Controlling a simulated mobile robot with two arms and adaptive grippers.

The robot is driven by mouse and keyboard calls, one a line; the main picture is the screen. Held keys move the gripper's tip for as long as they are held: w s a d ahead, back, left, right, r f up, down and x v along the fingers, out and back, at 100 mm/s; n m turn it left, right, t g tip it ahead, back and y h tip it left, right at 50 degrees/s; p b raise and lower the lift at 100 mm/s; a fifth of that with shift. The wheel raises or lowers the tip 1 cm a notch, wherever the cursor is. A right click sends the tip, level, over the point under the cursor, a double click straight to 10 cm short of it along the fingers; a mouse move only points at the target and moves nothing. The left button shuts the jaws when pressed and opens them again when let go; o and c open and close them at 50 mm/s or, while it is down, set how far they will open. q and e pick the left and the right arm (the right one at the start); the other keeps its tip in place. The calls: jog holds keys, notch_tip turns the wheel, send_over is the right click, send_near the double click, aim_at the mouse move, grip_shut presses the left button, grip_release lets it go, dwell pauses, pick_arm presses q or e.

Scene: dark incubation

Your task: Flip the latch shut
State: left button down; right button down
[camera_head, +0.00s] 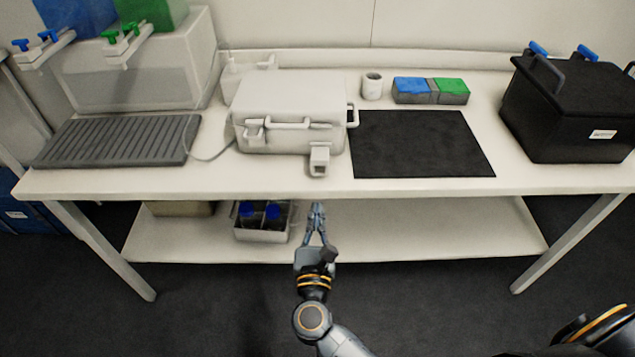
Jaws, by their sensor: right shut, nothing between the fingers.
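A white box (290,98) with a closed lid stands on the table, left of its middle. A bar handle (288,125) runs along its front. One latch (254,132) lies near the left of the front face. Another latch (319,160) at the front right sticks out and hangs lower, toward the table edge. My right gripper (317,208) is shut and empty, in front of the table edge, just below that right latch in the picture and apart from it. My left gripper is out of view.
A black mat (420,143) lies right of the white box, with a white cup (372,86) and blue and green blocks (430,91) behind. A black box (570,105) stands at right. A grey ribbed tray (115,140) lies at left. The lower shelf holds a bottle crate (262,235).

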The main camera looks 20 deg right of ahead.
aim_at(319, 189)
jog(key=p+x, duration=0.2)
jog(key=x, duration=0.8)
jog(key=shift+r, duration=0.1)
